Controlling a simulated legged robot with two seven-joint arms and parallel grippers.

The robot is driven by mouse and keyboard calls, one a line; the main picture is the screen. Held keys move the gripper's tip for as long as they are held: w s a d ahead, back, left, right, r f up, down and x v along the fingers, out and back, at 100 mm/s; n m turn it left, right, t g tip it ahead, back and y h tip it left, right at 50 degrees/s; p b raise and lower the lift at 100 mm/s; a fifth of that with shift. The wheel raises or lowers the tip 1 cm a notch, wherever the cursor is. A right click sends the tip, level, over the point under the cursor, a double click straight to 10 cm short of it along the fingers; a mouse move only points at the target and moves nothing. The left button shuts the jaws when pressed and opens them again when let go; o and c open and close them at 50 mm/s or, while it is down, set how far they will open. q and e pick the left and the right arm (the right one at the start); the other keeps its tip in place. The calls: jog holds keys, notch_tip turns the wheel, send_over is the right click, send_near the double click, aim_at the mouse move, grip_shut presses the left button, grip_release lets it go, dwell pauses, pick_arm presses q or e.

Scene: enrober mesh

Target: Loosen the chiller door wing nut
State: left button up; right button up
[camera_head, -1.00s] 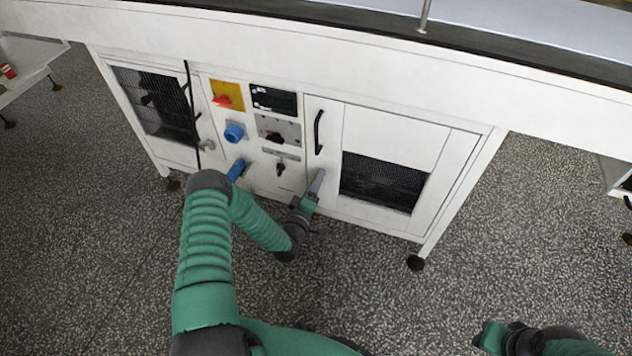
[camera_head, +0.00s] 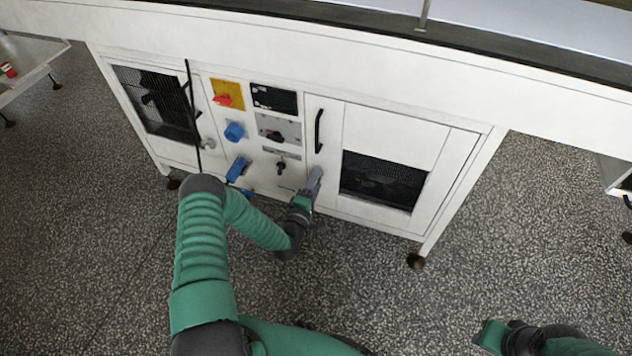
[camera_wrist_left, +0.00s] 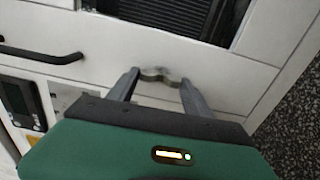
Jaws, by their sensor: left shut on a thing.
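The chiller door wing nut (camera_wrist_left: 160,75) is a small grey metal piece at the edge of the white door in the left wrist view. My left gripper (camera_wrist_left: 160,78) has a grey finger on each side of it and is shut on it. In the head view my left gripper (camera_head: 316,173) is at the lower left of the right-hand door (camera_head: 390,133), and its fingers hide the nut there. My right gripper (camera_head: 490,336) is at the bottom right, far from the cabinet, and its fingers cannot be made out.
A black door handle (camera_head: 319,131) is above my left gripper. A mesh window (camera_head: 382,180) is to its right. A panel with a red switch (camera_head: 222,99), blue sockets (camera_head: 235,131) and a black knob (camera_head: 281,166) is to the left. The floor in front is clear.

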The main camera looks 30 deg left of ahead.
pick_arm(q)
jog(key=shift+s+a+f, duration=0.1)
jog(key=shift+a+f, duration=0.05)
jog(key=shift+a, duration=0.05)
jog(key=o, duration=1.4)
jog(key=shift+c, duration=0.2)
jog(key=p+v, duration=0.5)
jog(key=v, duration=1.1)
jog(key=shift+s+d, duration=0.25)
jog(key=shift+s, duration=0.1)
jog(key=shift+w, duration=0.1)
